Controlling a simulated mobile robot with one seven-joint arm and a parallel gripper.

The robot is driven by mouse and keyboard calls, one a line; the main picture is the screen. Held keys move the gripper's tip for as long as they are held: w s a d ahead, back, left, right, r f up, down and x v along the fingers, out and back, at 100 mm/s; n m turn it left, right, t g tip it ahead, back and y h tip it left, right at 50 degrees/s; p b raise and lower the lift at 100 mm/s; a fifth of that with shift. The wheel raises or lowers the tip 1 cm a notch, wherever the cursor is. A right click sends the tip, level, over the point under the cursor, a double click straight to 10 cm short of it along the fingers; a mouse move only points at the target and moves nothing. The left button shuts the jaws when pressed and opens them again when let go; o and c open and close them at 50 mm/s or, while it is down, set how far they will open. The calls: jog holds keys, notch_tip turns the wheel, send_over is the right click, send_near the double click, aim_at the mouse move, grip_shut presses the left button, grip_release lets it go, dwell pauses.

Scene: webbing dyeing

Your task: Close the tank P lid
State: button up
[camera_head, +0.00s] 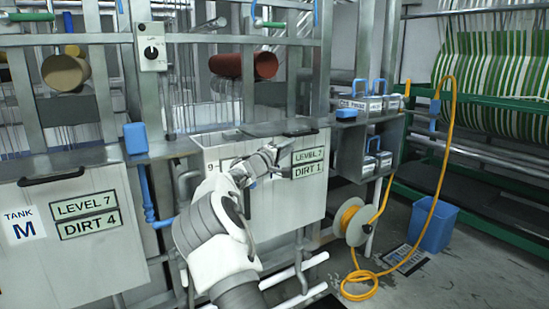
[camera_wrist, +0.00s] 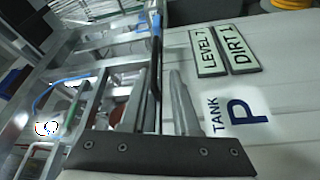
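Tank P (camera_head: 262,190) stands at the centre of the head view, its pale front marked LEVEL 7 and DIRT 1. Its "P" label (camera_wrist: 248,110) shows in the wrist view. The grey metal lid (camera_head: 268,128) lies along the tank's top, with a dark handle (camera_head: 302,132) near its right end. A light gap shows left of the lid. My gripper (camera_head: 280,170) is in front of the tank, below the handle. In the wrist view my gripper (camera_wrist: 160,100) has its fingers apart. A dark bar, likely the handle, shows between them; contact cannot be told.
Tank M (camera_head: 70,235) stands at the left. A metal frame with a red roll (camera_head: 236,65) rises behind tank P. A shelf (camera_head: 350,145) with boxes, a yellow hose reel (camera_head: 356,222) and a blue bin (camera_head: 439,228) are to the right.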

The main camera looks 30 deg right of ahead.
jog(key=v, duration=0.8)
jog(key=shift+d, duration=0.1)
jog(key=s+d+f+m+g+y, duration=0.1)
jog(key=s+f+m+g+y, duration=0.15)
jog(key=s, duration=0.65)
jog(key=s+f+m+g+y, duration=0.1)
jog(key=s+m+g+y, duration=0.25)
jog(key=s, duration=0.45)
jog(key=s+a+f+n+t+y, duration=0.2)
jog(key=s+a+y, duration=0.4)
jog(key=s+a, duration=0.8)
jog(key=s+a+f+n+t+y, duration=0.15)
jog(key=s+a+y, duration=0.35)
jog(key=s+a, duration=0.9)
notch_tip(320, 180, up, 26)
jog(key=p, duration=2.6)
jog(key=shift+w, duration=0.2)
jog(key=shift+d+n, duration=0.15)
jog(key=shift+n, duration=0.1)
